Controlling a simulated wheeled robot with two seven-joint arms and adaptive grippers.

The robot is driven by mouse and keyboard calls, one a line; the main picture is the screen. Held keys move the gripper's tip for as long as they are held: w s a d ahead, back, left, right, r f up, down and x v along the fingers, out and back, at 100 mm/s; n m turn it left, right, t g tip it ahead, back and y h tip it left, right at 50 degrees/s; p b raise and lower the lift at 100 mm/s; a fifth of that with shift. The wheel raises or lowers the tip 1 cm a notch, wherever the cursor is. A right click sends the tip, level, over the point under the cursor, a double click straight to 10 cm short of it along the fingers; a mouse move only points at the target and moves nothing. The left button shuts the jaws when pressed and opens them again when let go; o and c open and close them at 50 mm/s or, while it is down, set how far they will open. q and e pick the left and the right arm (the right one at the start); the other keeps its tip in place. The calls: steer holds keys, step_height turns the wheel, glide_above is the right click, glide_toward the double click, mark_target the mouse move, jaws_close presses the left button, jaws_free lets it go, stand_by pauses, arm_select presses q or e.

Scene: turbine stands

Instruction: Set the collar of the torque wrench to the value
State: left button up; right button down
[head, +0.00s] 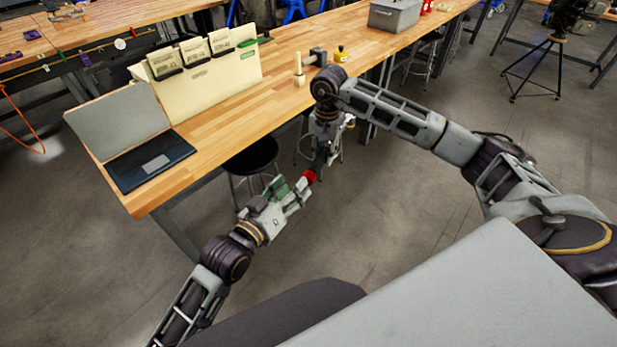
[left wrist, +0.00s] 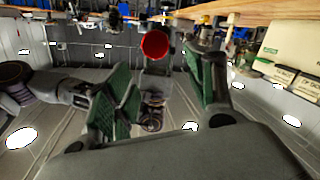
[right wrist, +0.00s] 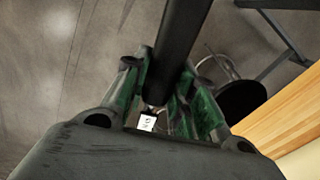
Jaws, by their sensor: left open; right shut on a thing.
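The torque wrench (right wrist: 181,35) is a dark bar held between the green pads of my right gripper (right wrist: 165,85). In the head view, my right gripper (head: 327,143) is over the floor beside the bench. The wrench's red end (head: 310,176) shows below it, close to the tips of my left gripper (head: 291,190). In the left wrist view, the red round end (left wrist: 156,44) faces the camera, just beyond the open green fingers of my left gripper (left wrist: 157,75), with clear gaps either side. No value on the collar is readable.
The wooden bench (head: 225,115) bears a laptop (head: 148,160), a file box (head: 205,80) and a mallet (head: 300,70). A black stool (head: 250,157) stands below, near both grippers. A tripod (head: 530,75) stands far right. The floor at centre right is clear.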

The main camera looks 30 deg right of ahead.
mark_target(309, 178)
arm_select(q)
steer(key=shift+s+a+f+n+t+y, duration=0.15)
steer(key=shift+s+a+f+n, duration=0.3)
steer(key=shift+n, duration=5)
steer(key=shift+s+a+f+n+t+y, duration=0.1)
steer(key=shift+s+f+n+t, duration=0.35)
steer(key=shift+n, duration=4.95)
steer(key=shift+s+a+f+n+y, duration=0.1)
steer(key=shift+s+a+n, duration=0.4)
steer(key=shift+n, duration=4.95)
steer(key=shift+s+d, duration=0.2)
steer(key=shift+w+d, duration=0.1)
steer(key=shift+d, duration=0.05)
steer(key=x, duration=0.7)
steer(key=shift+w+d, duration=0.2)
steer(key=shift+d, duration=0.05)
